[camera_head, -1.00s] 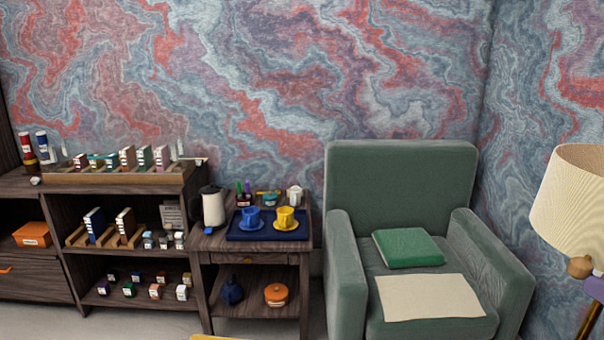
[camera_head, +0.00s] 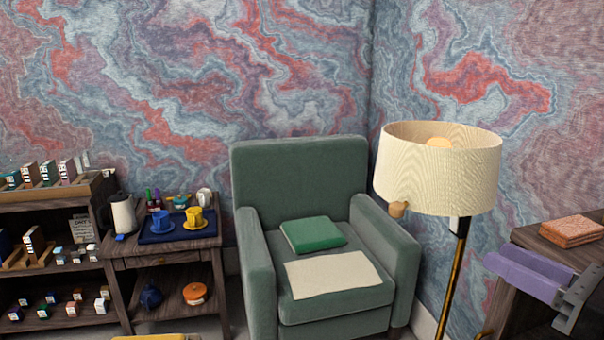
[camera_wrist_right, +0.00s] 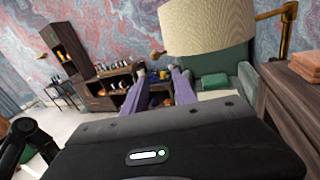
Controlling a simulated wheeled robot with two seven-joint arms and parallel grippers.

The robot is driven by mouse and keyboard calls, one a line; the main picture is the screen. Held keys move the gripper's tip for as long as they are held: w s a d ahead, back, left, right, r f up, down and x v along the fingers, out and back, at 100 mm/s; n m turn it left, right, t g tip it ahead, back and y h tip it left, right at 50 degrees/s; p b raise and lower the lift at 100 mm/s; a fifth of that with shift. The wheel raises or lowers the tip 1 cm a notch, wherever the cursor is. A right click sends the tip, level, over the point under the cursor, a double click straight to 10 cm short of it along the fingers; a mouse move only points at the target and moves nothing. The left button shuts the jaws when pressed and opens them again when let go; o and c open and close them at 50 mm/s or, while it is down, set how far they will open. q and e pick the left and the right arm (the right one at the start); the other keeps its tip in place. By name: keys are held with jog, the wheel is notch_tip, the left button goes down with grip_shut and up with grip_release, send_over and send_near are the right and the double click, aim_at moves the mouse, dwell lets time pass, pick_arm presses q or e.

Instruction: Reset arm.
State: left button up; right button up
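My right gripper (camera_head: 503,258), with its two lilac fingers, is at the right edge of the head view, beside the floor lamp and in front of a dark wooden desk. In the right wrist view the same gripper (camera_wrist_right: 158,88) has its fingers spread apart with nothing between them. It is open and empty. My left gripper is not in the head view. A dark jointed part at the lower left of the wrist view cannot be made out clearly.
The floor lamp (camera_head: 440,180) stands near my right gripper. An orange-brown folded cloth or book stack (camera_head: 572,231) lies on the desk (camera_head: 535,238). A green armchair (camera_head: 300,185) holds a green cushion (camera_head: 313,234) and cream cloth (camera_head: 335,275). A side table (camera_head: 128,262) and shelves stand left.

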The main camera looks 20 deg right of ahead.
jog(key=w+d+f+n+g+h+p, duration=0.1)
jog(key=w+d+f+n+g+h, duration=0.15)
jog(key=w+f+n, duration=0.4)
jog(key=w+d+f+n+g+h, duration=0.2)
jog(key=w+d+f+n+h, duration=0.1)
jog(key=w+f+n+h, duration=0.25)
jog(key=w+a+f+n+g+y+p, duration=0.2)
jog(key=w+a+f+n, duration=0.35)
jog(key=f, duration=0.45)
jog(key=w+a+f+n+g+y+p, duration=0.1)
jog(key=w+a+f+n+g, duration=0.1)
jog(key=w+a+f+n, duration=0.5)
jog(key=s+a+f+n+g+y+p, duration=0.1)
jog(key=s+a+f+n, duration=0.2)
jog(key=a+f, duration=0.45)
jog(key=s+a+f+n+g+y+p, duration=0.2)
jog(key=s+a+f, duration=0.3)
jog(key=f, duration=0.4)
jog(key=s+a+f+n+g+y+p, duration=0.1)
jog(key=s+a+f+g, duration=0.1)
jog(key=s+a+f, duration=0.3)
jog(key=s+a+f+n+g+y+p, duration=0.1)
jog(key=s+a+f, duration=0.4)
jog(key=s+a, duration=0.5)
jog(key=shift+s+a+n+g, duration=0.3)
jog(key=shift+s+n+g, duration=0.25)
jog(key=shift+s+g, duration=0.45)
